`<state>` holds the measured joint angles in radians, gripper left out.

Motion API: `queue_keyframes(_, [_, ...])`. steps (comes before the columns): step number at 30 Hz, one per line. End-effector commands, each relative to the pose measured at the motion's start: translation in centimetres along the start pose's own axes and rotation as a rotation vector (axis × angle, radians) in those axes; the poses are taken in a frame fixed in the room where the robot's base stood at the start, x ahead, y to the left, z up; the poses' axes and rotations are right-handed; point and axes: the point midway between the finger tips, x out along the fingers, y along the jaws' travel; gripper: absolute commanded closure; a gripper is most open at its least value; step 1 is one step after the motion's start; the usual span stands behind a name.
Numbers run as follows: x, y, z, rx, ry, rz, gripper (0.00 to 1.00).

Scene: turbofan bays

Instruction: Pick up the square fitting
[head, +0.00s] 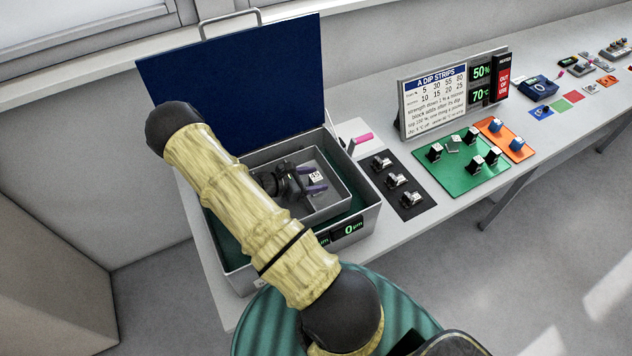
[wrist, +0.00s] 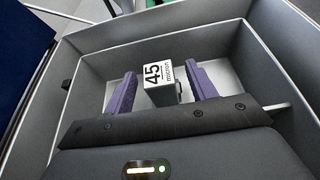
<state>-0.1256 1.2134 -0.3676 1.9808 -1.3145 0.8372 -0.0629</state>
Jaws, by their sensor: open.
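A small block with a white face (wrist: 158,74) marked "45 micron" sits inside the grey inner tray (wrist: 235,50) of an open case. I cannot tell from its shape whether it is the square fitting. It also shows in the head view as a white marked face (head: 315,176). My gripper (wrist: 162,80) is open, with one purple finger on each side of the block. Gaps show between the fingers and the block, so it is not gripped. The block's lower part is partly hidden by my gripper.
The case (head: 368,215) has a raised blue lid (head: 235,75) behind my arm and tray walls around my gripper. To its right are a black mat (head: 416,208) with three metal fittings, a green mat (head: 462,181) with several black pieces, and a sign (head: 437,100).

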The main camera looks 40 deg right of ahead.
Motion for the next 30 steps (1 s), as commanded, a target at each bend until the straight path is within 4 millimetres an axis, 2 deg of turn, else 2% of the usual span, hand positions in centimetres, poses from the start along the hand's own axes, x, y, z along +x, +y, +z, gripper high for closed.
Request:
queue_keyframes(8, [-0.03, -0.01, 0.01, 0.000, 0.000, 0.000, 0.44])
queue_keyframes(11, [-0.04, -0.01, 0.01, 0.000, 0.000, 0.000, 0.59])
queue_keyframes(17, [-0.04, -0.01, 0.01, 0.000, 0.000, 0.000, 0.99])
queue_keyframes(26, [-0.10, 0.02, 0.19, 0.001, -0.001, 0.000, 0.99])
queue_keyframes(30, [-0.41, 0.04, 0.85, 0.001, -0.001, 0.000, 0.99])
